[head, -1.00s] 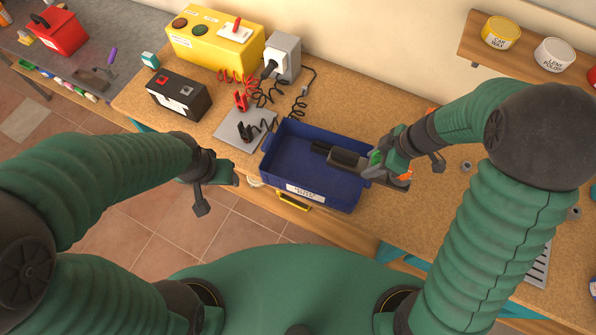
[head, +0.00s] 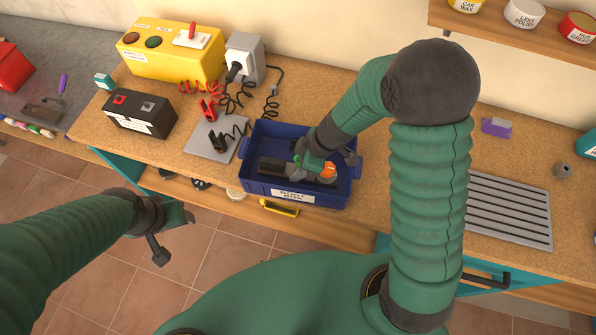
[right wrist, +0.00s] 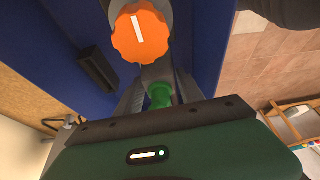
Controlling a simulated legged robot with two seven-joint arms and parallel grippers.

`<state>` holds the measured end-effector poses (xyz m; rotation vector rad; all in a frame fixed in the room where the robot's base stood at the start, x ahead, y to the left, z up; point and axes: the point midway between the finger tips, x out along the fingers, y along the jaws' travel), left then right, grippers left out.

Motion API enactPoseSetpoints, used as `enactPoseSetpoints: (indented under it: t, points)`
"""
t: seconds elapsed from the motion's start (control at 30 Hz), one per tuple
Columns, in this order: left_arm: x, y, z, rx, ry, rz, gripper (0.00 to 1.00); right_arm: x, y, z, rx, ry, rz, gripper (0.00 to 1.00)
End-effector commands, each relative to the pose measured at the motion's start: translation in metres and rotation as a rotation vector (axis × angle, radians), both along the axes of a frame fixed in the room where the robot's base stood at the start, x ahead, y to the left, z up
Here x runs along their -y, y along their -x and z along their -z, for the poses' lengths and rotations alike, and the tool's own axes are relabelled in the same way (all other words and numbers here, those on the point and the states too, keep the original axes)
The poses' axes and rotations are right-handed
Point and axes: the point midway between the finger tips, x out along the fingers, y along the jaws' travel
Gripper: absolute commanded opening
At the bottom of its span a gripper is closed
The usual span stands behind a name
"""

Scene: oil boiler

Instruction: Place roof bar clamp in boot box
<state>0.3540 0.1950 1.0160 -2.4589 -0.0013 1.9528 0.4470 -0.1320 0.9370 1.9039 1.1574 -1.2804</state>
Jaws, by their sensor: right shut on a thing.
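The boot box (head: 345,192) is a blue open tray with a white label on its front wall, at the middle of the bench in the head view. The roof bar clamp (head: 272,165) is dark grey with an orange knob; the knob (right wrist: 140,33) shows large in the right wrist view. My right gripper (head: 306,165) is shut on the clamp and holds it within the box's outline. Whether the clamp touches the floor of the box is unclear. My left gripper (head: 186,216) hangs left of the bench front, apart from everything; its finger gap is not clear.
A grey plate (head: 208,146) with red and black cable clips lies left of the box. A black battery (head: 140,113), a yellow switch box (head: 172,55) and a grey socket box (head: 245,58) stand further left and behind. A slatted grey mat (head: 508,208) lies to the right.

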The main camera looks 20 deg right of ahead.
Motion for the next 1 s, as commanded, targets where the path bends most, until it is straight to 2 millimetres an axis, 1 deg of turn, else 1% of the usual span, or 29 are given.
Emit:
enactPoseSetpoints:
  t: [0.03, 0.1, 0.4, 0.43, 0.57, 0.6, 0.87, 0.97, 1.0]
  points:
    - [0.0, 0.0, 0.009, 0.0, 0.0, 0.0, 0.59, 0.0, 0.001, 0.014, -0.003, -0.002, 0.003, 0.0]
    - [0.0, 0.0, 0.014, 0.0, 0.0, 0.0, 0.59, 0.0, 0.0, 0.024, -0.002, -0.001, 0.002, 0.0]
    - [0.0, 0.0, 0.012, 0.0, 0.0, 0.0, 0.59, 0.0, 0.0, 0.025, -0.001, -0.001, 0.001, 0.0]
    - [0.0, 0.0, 0.012, 0.0, 0.0, 0.0, 0.59, 0.0, 0.0, 0.025, -0.001, -0.001, 0.001, 0.48]
    - [0.0, 0.0, 0.011, 0.0, 0.0, 0.0, 0.59, 0.0, 0.0, 0.025, -0.001, -0.001, 0.001, 0.65]
    - [0.0, 0.0, 0.011, 0.0, 0.0, 0.0, 0.59, 0.0, 0.0, 0.025, -0.001, -0.001, 0.001, 0.67]
    - [0.0, 0.0, 0.011, 0.0, 0.0, 0.0, 0.59, 0.0, 0.0, 0.024, -0.001, -0.001, 0.001, 0.67]
    - [0.0, 0.0, 0.006, 0.0, 0.0, 0.0, 0.59, 0.002, 0.001, 0.015, 0.001, 0.001, -0.001, 0.67]
    - [0.0, 0.0, 0.003, 0.0, 0.0, 0.0, 0.59, 0.004, 0.002, 0.008, 0.002, 0.001, -0.001, 0.67]
